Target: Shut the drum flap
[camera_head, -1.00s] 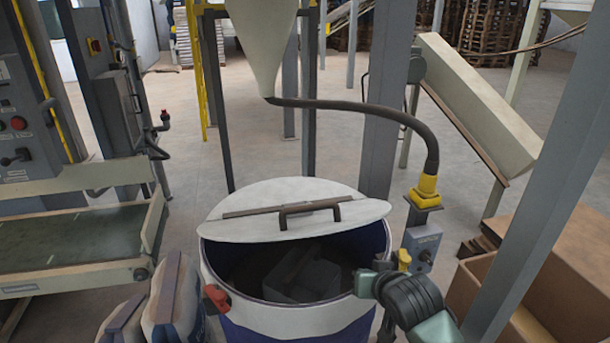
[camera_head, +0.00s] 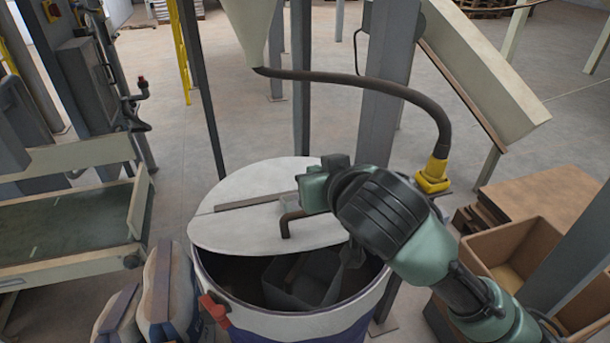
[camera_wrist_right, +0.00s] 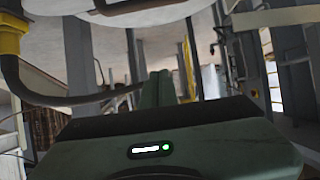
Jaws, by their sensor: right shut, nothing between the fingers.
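The drum (camera_head: 300,325), white and blue, stands in front of me. Its round white lid has a dark bar across it, and the front part, the flap (camera_head: 235,232), is tilted up over the rear of the opening. The front of the opening is uncovered, with a dark grey box-shaped thing (camera_head: 305,278) inside. My left gripper is not in view.
A red clamp (camera_head: 214,308) is on the drum's rim. Sacks (camera_head: 165,290) stand left of it, near a conveyor (camera_head: 70,225). A hose (camera_head: 370,85) with a yellow fitting (camera_head: 434,174) arches behind my right arm. A cardboard box (camera_head: 520,255) stands at right.

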